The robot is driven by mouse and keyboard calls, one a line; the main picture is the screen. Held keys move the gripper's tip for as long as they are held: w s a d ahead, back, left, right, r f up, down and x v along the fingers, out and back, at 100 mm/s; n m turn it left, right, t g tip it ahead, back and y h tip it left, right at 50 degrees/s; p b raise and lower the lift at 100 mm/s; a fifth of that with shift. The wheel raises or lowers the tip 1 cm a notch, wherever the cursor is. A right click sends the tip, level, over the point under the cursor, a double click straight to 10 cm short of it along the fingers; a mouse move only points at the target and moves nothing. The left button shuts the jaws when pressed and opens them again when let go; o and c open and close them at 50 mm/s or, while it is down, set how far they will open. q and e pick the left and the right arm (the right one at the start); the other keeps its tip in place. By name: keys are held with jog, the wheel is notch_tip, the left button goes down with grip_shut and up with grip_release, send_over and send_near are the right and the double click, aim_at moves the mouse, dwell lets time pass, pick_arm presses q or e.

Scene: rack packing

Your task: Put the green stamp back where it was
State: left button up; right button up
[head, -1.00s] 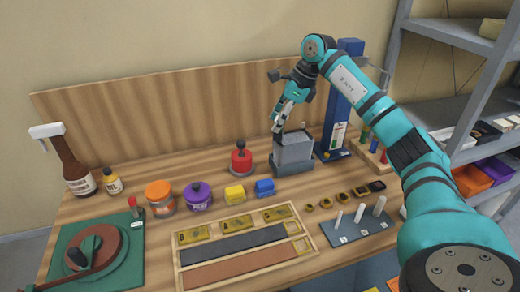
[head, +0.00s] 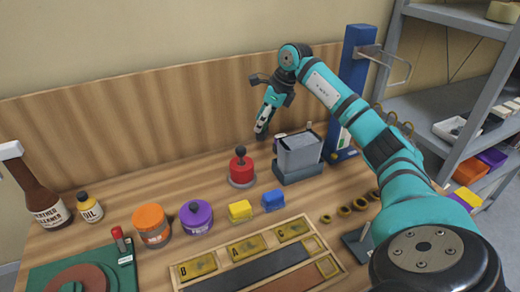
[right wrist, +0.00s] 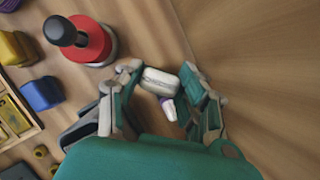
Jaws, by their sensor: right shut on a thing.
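My right gripper (head: 262,130) is at the back of the table, left of a grey open-topped box (head: 299,155). In the right wrist view its fingers (right wrist: 160,80) are closed around a pale grey-white rounded block (right wrist: 160,81). Most of the held thing is hidden, and no green shows on it apart from my green fingers. A purple-and-white thing (right wrist: 170,109) shows beside the block; I cannot tell whether they are joined. A red stamp-like piece with a black knob (head: 242,168) stands upright left of the box. I cannot make out a green stamp. My left gripper is out of view.
A yellow block (head: 240,211) and a blue block (head: 273,200) sit in front of the red piece. Purple (head: 196,217) and orange (head: 152,225) jars stand left. A blue post (head: 355,75) rises right of the box. Bare table lies behind the jars.

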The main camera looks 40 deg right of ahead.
aim_at(266, 126)
notch_tip(266, 126, down, 3)
jog(key=shift+f, duration=0.6)
notch_tip(266, 126, down, 3)
jog(key=shift+f+p, duration=0.15)
jog(key=shift+p, duration=0.3)
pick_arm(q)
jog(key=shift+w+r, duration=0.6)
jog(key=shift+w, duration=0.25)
pick_arm(e)
jog(key=shift+f, duration=0.1)
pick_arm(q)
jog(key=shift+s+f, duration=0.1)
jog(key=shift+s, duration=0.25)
pick_arm(e)
jog(key=o, duration=0.6)
jog(key=shift+o, duration=0.2)
